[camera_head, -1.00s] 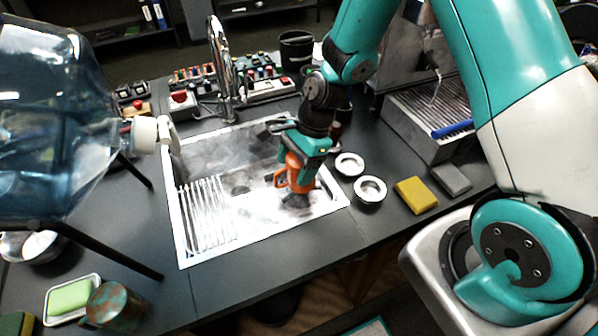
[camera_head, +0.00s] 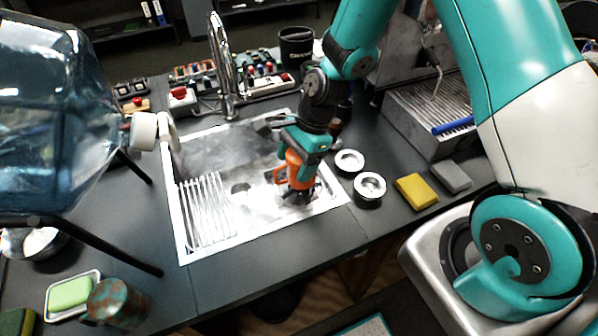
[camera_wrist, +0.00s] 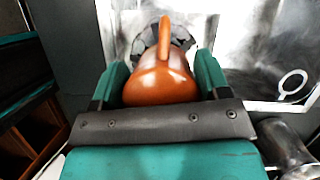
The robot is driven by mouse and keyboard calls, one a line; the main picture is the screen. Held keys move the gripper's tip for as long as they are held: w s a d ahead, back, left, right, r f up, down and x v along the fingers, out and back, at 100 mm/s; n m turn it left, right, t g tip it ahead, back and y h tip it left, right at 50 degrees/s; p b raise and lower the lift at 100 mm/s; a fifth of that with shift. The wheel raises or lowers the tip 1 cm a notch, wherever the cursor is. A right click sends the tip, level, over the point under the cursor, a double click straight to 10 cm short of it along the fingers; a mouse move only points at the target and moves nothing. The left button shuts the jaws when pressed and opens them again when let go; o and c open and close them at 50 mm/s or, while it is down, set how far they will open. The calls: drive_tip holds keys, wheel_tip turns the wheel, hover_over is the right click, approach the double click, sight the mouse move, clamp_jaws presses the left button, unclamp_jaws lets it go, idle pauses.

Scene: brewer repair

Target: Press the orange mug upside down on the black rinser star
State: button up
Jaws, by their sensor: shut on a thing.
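The orange mug (camera_head: 294,168) is held in my gripper (camera_head: 303,160) over the right part of the sink. In the wrist view, the mug (camera_wrist: 162,84) sits between the two green fingers of my gripper (camera_wrist: 160,82), with its handle pointing up the picture. The black rinser star (camera_head: 299,194) is in the sink, right under the mug in the head view. It also shows behind the mug in the wrist view (camera_wrist: 181,38). The mug's rim is hidden, and I cannot tell whether it touches the star.
The sink (camera_head: 222,157) has a drying rack (camera_head: 207,205) at its left and a tall faucet (camera_head: 222,70) behind. Two round metal cups (camera_head: 369,187) (camera_head: 349,161) stand right of the sink. A yellow sponge (camera_head: 416,192) and a grey block (camera_head: 452,177) lie farther right.

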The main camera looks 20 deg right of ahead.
idle(0.5)
wheel_tip(320, 180, up, 6)
drive_tip(key=p, duration=0.5)
drive_tip(key=shift+r+p, duration=0.1)
drive_tip(key=shift+p, duration=0.3)
